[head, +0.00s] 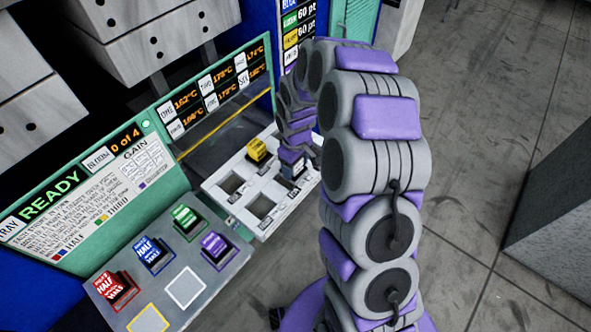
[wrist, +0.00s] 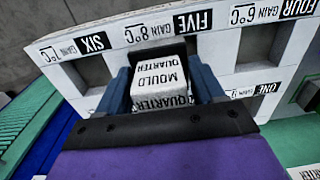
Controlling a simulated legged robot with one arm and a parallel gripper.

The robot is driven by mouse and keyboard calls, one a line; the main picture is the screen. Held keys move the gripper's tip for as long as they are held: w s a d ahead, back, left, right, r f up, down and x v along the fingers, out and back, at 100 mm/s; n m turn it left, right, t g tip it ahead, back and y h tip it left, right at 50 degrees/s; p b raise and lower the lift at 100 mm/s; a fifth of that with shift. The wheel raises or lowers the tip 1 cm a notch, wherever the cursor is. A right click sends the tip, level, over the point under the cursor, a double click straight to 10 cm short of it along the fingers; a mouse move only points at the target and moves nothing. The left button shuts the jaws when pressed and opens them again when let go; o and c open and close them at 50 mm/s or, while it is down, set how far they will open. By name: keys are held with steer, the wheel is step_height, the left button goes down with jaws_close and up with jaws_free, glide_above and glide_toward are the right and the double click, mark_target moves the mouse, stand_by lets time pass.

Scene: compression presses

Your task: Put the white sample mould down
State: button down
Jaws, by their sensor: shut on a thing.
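The white sample mould (wrist: 160,82), marked "MOULD QUARTER", shows in the wrist view between the blue fingers of my gripper (wrist: 163,76). The fingers are shut on its two sides. It is at the dark opening beside the label FIVE, gain 8°C (wrist: 182,27); whether it rests on the bottom I cannot tell. In the head view my gripper (head: 291,163) is over the right part of the white slotted plate (head: 212,186), and my arm hides part of that side.
A yellow mould (head: 257,150) sits in another slot of the plate. Empty slots (head: 261,206) show nearby. Red (head: 115,290), blue (head: 153,254), green (head: 188,221) and purple (head: 216,249) moulds stand on the grey shelf, beside a bare white square (head: 185,287). A green panel (head: 75,205) reads READY.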

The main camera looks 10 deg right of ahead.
steer(key=a+f, duration=0.2)
steer(key=f, duration=0.1)
steer(key=shift+a+b, duration=0.3)
steer(key=shift+a, duration=0.05)
steer(key=shift+r, duration=0.15)
steer(key=c, duration=0.5)
jaws_free()
steer(key=shift+d, duration=0.2)
steer(key=o, duration=0.4)
steer(key=shift+d+r, duration=0.1)
steer(key=shift+d, duration=0.3)
steer(key=shift+c, duration=0.2)
steer(key=shift+a, duration=0.1)
